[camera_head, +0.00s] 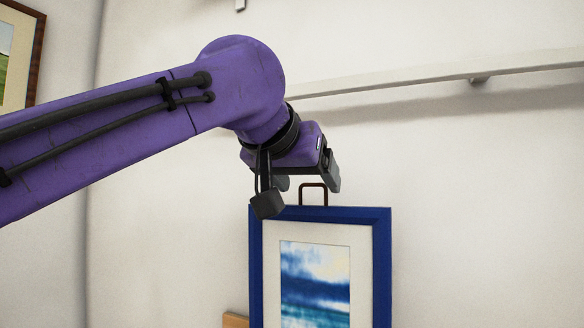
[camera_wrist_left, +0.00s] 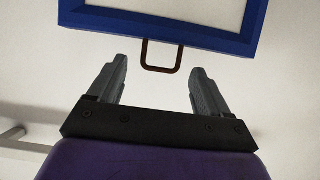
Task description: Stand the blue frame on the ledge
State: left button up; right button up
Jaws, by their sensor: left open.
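The blue frame (camera_head: 382,262) stands upright in the lower middle of the head view, holding a print of sea and sky. A dark brown loop handle (camera_head: 313,184) rises from its top edge. My left gripper (camera_head: 307,184) is just above the frame's top, close to the handle. In the left wrist view the open fingers (camera_wrist_left: 155,85) sit either side of the handle's line, with the handle (camera_wrist_left: 161,68) just beyond their tips and no contact visible. The white ledge (camera_head: 430,75) runs along the wall at upper right. The frame's lower part is out of view.
A brown-framed picture (camera_head: 20,50) hangs at upper left. A piece of light wood (camera_head: 236,321) shows beside the blue frame at the bottom. A small bracket (camera_head: 240,5) is at the top. The wall right of the blue frame is clear.

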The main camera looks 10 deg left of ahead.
pick_arm(q)
jog(key=b+v, duration=0.1)
jog(key=v, duration=0.9)
jog(key=shift+b, duration=0.4)
pick_arm(e)
notch_tip(320, 180, down, 3)
jog(key=shift+r, duration=0.15)
pick_arm(q)
jog(key=shift+f, duration=0.15)
pick_arm(e)
jog(key=shift+s, duration=0.1)
